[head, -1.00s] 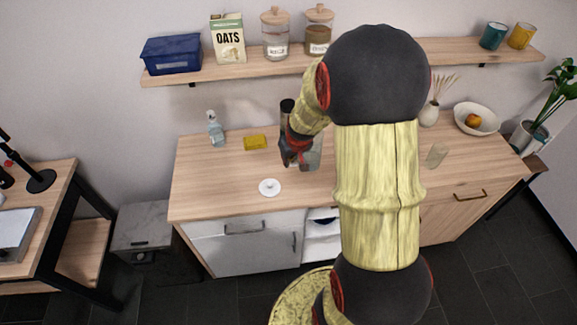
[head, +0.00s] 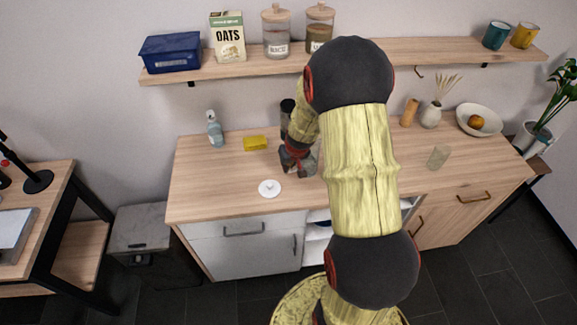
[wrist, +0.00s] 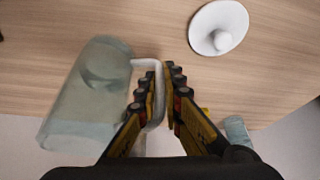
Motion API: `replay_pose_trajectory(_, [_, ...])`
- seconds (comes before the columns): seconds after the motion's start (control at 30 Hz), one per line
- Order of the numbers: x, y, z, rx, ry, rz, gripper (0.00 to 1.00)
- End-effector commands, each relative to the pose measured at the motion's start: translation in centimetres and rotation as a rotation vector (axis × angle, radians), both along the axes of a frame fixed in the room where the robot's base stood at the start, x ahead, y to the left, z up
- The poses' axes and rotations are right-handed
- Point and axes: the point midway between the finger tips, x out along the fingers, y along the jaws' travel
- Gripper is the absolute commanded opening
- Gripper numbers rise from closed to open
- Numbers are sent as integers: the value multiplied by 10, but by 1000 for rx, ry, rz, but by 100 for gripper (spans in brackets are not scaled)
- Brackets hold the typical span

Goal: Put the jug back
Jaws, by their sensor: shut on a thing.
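The jug is clear, greenish glass with a pale handle. In the wrist view the jug (wrist: 82,98) is at the left and looks tilted. My gripper (wrist: 163,72) is shut on its handle (wrist: 152,68). In the head view my gripper (head: 290,160) is over the middle of the wooden counter, and only part of the jug (head: 309,162) shows beside it; my arm hides the rest. I cannot tell whether the jug touches the counter. A round white lid with a knob (head: 269,188) lies on the counter in front of my gripper; it also shows in the wrist view (wrist: 215,35).
A yellow sponge (head: 255,143) and a spray bottle (head: 215,130) are left of my gripper. A glass (head: 438,157), a wooden cylinder (head: 409,112), a vase (head: 431,117) and a bowl (head: 470,128) are at the right. A wall shelf (head: 385,58) runs above. The counter's front left is clear.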

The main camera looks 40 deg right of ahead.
Motion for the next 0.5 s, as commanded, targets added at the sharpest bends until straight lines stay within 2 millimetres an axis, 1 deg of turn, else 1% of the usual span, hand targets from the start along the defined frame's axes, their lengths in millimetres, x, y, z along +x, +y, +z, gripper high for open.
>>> replay_pose_trajectory(0.17, [0,0,-3,-1,-1,1,0])
replay_pose_trajectory(0.2, [0,0,-3,0,1,1,10])
replay_pose_trajectory(0.5, [0,0,-3,0,1,0,26])
